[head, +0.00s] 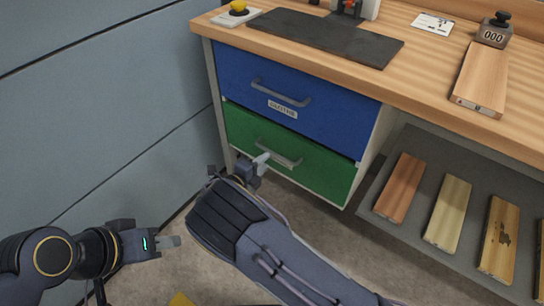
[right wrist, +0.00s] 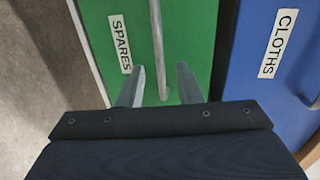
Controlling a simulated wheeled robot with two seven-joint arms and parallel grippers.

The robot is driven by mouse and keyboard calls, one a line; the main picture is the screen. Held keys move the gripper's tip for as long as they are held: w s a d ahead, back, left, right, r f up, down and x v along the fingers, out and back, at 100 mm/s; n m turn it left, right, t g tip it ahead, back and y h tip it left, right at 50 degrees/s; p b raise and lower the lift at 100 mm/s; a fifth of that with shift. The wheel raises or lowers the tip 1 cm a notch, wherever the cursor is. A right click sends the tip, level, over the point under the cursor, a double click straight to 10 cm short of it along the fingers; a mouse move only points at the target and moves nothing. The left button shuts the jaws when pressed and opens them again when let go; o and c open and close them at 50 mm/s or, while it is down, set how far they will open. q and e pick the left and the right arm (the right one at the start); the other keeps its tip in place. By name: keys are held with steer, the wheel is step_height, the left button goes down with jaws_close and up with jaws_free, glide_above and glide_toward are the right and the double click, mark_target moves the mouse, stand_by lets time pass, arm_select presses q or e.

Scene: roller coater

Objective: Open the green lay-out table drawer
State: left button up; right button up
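The green drawer (head: 315,172) is the lower one under the wooden table and looks shut, its front about level with the blue drawer above. It has a grey bar handle (head: 280,154). In the right wrist view, the green front (right wrist: 200,30) carries a SPARES label (right wrist: 120,43), and the handle (right wrist: 157,45) runs between my finger tips. My right gripper (head: 262,160) is at the left part of the handle, its fingers (right wrist: 161,82) apart on either side of the bar. Contact cannot be told. My left gripper (head: 170,241) is low at the left, away from the drawers; its opening is unclear.
The blue drawer (head: 290,100), labelled CLOTHS (right wrist: 278,43), sits directly above. A grey shelf (head: 425,240) with several wood boards is to the right. The tabletop (head: 430,75) holds a dark plate (head: 330,36) and a counter (head: 494,34). A grey wall (head: 90,110) stands left.

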steer(key=b+x, duration=0.1)
steer(key=x, duration=0.4)
steer(key=shift+w+d+f, duration=0.1)
steer(key=shift+w, duration=0.1)
jaws_close()
